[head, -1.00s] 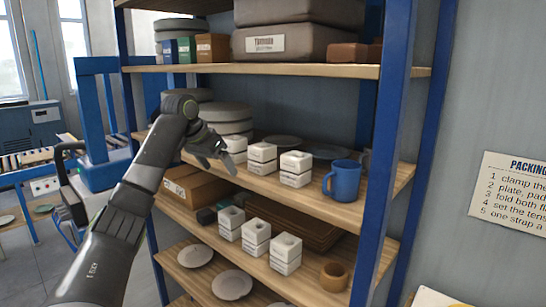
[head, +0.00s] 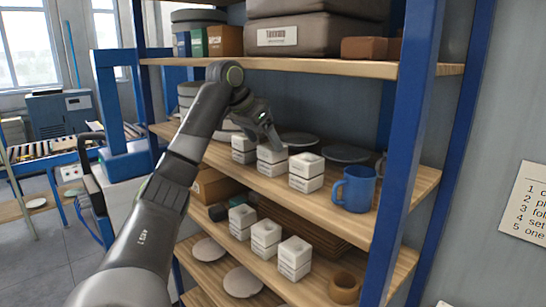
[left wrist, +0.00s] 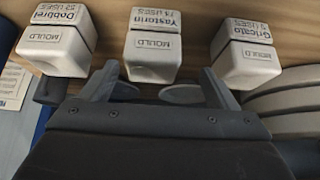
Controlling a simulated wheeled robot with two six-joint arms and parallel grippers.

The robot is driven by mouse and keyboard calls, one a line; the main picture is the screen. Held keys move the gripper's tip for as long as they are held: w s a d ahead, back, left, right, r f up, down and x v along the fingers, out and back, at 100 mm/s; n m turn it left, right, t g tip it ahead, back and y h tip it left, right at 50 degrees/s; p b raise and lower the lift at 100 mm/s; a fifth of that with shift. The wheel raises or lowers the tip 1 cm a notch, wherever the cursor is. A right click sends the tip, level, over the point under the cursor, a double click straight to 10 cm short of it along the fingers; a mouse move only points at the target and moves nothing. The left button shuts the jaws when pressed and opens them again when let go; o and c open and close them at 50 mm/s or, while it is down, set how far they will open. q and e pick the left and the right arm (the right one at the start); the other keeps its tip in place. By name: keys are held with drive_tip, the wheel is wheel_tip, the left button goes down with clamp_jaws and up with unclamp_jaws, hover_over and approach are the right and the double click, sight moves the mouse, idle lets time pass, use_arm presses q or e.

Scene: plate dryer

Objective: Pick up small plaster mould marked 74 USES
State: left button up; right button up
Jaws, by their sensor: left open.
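Three small white plaster moulds stand in a row on the middle shelf. In the left wrist view the middle mould (left wrist: 153,55) has lettering that looks like Yastorin, 74 USES. Its neighbours are a mould lettered Dobbrel (left wrist: 57,50) and one lettered Gricato (left wrist: 245,62); their numbers are hard to read. In the head view the middle mould (head: 271,168) is under my left gripper (head: 270,136). My left gripper is open and empty, its fingers spread to either side of the middle mould in the wrist view; whether they touch it is unclear. My right gripper is out of view.
A blue mug (head: 355,190) stands right of the moulds, grey plates (head: 346,154) behind. Another row of white moulds (head: 265,240) is on the shelf below. The shelf above (head: 300,64) and a blue post (head: 405,150) bound the space.

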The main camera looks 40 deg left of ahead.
sight(275, 153)
use_arm(q)
drive_tip(key=shift+w+d+f, duration=0.1)
drive_tip(key=shift+w+f, duration=0.25)
drive_tip(key=shift+f, duration=0.05)
drive_tip(key=shift+w+d+f+p, duration=0.2)
drive_tip(key=shift+w+p, duration=0.1)
drive_tip(key=shift+p, duration=0.2)
drive_tip(key=p+x, duration=0.2)
drive_tip(key=x, duration=0.1)
drive_tip(key=shift+w+d+f+p, duration=0.25)
drive_tip(key=shift+p, duration=0.05)
drive_tip(key=shift+w+f, duration=0.2)
drive_tip(key=shift+f, duration=0.2)
drive_tip(key=shift+r, duration=0.1)
drive_tip(key=c, duration=1.3)
drive_tip(key=shift+r, duration=0.15)
